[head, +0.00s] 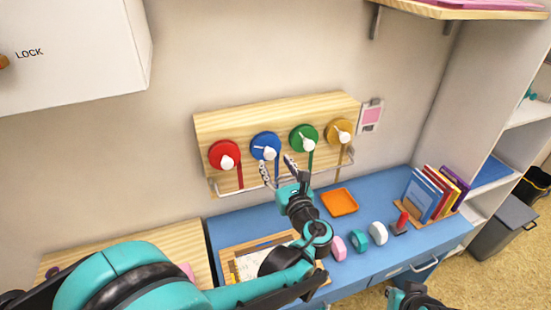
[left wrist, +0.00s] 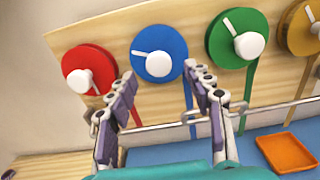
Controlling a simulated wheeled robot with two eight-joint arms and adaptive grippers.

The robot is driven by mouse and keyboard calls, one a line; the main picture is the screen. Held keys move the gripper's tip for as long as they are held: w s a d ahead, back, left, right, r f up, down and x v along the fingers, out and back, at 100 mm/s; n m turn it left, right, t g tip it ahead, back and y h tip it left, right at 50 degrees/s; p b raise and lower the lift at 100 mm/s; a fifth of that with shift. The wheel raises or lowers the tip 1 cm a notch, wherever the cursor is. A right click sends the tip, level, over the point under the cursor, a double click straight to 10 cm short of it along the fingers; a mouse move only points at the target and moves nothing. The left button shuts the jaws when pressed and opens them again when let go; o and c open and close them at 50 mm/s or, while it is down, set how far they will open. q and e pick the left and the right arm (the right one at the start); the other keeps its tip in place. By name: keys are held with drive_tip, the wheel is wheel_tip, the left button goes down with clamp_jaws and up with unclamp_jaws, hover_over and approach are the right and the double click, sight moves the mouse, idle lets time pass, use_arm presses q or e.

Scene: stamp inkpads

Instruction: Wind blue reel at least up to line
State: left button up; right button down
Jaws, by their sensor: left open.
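The blue reel (head: 257,140) is a round disc with a white knob and pointer, second from left on a wooden board. In the left wrist view the blue reel (left wrist: 160,36) is upper centre, its knob (left wrist: 158,63) facing me. A blue strap (head: 277,170) hangs from its right side. My left gripper (head: 278,170) is open and empty, its fingers just below the reel in the picture. In the left wrist view my left gripper (left wrist: 162,78) has one finger on either side of the knob's lower area, apart from it. I cannot make out a marked line.
Red (head: 216,150), green (head: 297,134) and yellow (head: 333,127) reels flank it. A wire bar (left wrist: 260,106) runs across in front of the board's lower part. The blue desk (head: 372,208) below holds an orange tray (head: 340,202), tape rolls and books. Only part of my right arm shows.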

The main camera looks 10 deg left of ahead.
sight(271, 156)
use_arm(q)
drive_tip(key=x, duration=0.4)
drive_tip(key=c, duration=1.2)
drive_tip(key=shift+o, duration=0.2)
